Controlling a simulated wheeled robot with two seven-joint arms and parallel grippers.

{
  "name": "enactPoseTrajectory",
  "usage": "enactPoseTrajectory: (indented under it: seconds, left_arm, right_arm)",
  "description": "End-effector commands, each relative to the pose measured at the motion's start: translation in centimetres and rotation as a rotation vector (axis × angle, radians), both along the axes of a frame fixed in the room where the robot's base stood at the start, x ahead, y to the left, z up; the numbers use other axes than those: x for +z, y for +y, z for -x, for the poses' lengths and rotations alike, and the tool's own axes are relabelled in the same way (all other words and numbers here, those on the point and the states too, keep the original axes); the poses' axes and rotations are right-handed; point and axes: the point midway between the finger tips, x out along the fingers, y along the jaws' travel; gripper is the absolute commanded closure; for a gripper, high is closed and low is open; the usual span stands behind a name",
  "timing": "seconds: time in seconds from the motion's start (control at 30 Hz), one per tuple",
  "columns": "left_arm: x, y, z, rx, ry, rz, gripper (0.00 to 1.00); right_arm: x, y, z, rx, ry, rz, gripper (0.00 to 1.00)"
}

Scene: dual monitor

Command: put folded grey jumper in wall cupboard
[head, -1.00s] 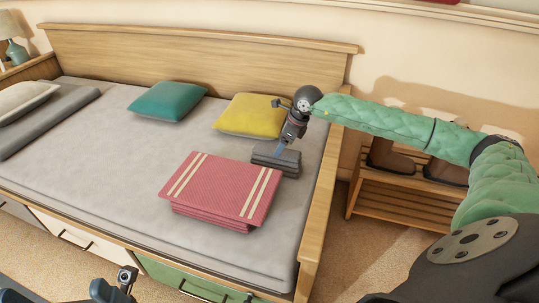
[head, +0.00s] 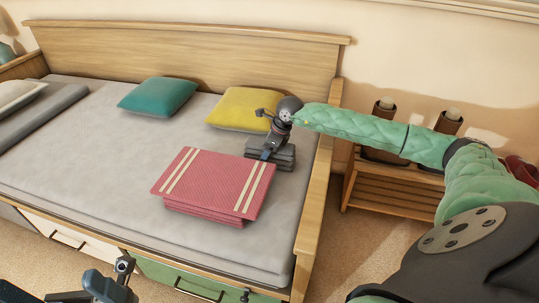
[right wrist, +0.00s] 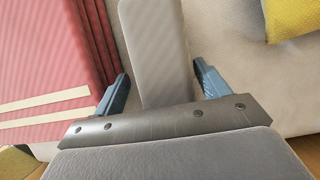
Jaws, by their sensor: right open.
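The folded grey jumper (head: 285,158) lies in a flat stack on the bed, between the yellow cushion and the pink striped blanket. My right gripper (head: 268,152) is over it, pointing down. In the right wrist view the open fingers (right wrist: 160,88) stand on either side of the grey jumper (right wrist: 155,45), with gaps to both fingers. My left gripper (head: 115,290) is low at the bottom left, away from the bed top, and its jaws cannot be made out. No wall cupboard is recognisable in these views.
The folded pink blanket (head: 212,185) is close beside the jumper; it also shows in the right wrist view (right wrist: 45,60). A yellow cushion (head: 240,108) lies behind. The bed's wooden end rail (head: 318,200) is at the right. A wooden bench (head: 385,190) with brown boots stands beyond.

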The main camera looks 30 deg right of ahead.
Motion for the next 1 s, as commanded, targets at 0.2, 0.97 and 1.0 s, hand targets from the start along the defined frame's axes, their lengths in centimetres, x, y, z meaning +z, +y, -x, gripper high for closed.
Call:
enactPoseTrajectory:
  seconds: [0.2,0.97,1.0]
  left_arm:
    - [-0.1,0.0,0.0,0.004,0.005,0.003,0.15]
    - [0.3,0.4,0.1,0.031,0.019,-0.027,0.15]
    - [0.4,0.4,0.2,0.034,0.018,-0.025,0.15]
  right_arm:
    - [0.0,0.0,0.0,0.000,0.000,0.000,0.57]
    - [7.3,0.0,-0.1,0.000,-0.003,-0.001,0.68]
    - [7.9,0.0,0.0,0.001,-0.002,0.000,0.68]
